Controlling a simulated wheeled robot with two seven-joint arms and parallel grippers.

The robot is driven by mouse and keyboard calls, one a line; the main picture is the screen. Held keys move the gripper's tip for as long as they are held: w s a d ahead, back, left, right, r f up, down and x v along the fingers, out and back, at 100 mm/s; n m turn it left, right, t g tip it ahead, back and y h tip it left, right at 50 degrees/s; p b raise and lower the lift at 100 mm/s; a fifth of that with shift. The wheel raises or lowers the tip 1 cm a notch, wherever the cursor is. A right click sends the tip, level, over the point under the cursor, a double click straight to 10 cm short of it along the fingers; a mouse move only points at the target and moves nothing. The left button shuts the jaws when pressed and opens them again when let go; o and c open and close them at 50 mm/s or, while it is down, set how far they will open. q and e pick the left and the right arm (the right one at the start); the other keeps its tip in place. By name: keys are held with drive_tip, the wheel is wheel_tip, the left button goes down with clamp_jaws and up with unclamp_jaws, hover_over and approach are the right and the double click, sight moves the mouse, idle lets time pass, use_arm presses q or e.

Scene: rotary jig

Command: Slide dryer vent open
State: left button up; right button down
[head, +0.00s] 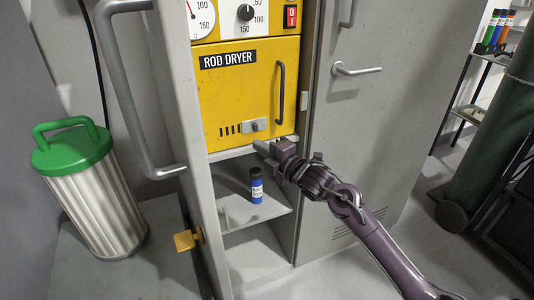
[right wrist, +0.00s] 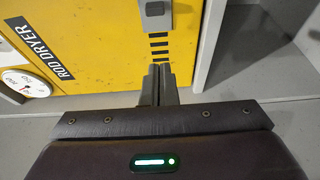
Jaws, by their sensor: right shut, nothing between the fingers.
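The yellow rod dryer (head: 245,90) stands in a grey cabinet. Low on its front is the vent, a short row of dark slots (head: 230,129) with a grey slider plate (head: 254,125) just to their right. In the right wrist view the slots (right wrist: 159,48) lie just beyond the fingertips, and the slider with its dark knob (right wrist: 155,9) is at the top edge. My right gripper (head: 262,146) is shut and empty, just below the slider and apparently apart from it. The fingers also show in the right wrist view (right wrist: 159,80). My left gripper is out of view.
A black door handle (head: 280,93) is right of the slider. A blue bottle (head: 257,187) stands on the shelf below. The open cabinet door with its long handle (head: 137,105) is at left, beside a green-lidded bin (head: 88,195). A closed grey door (head: 365,110) is at right.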

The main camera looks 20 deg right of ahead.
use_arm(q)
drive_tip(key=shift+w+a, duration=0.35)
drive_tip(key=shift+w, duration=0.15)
use_arm(e)
drive_tip(key=shift+v, duration=1.3)
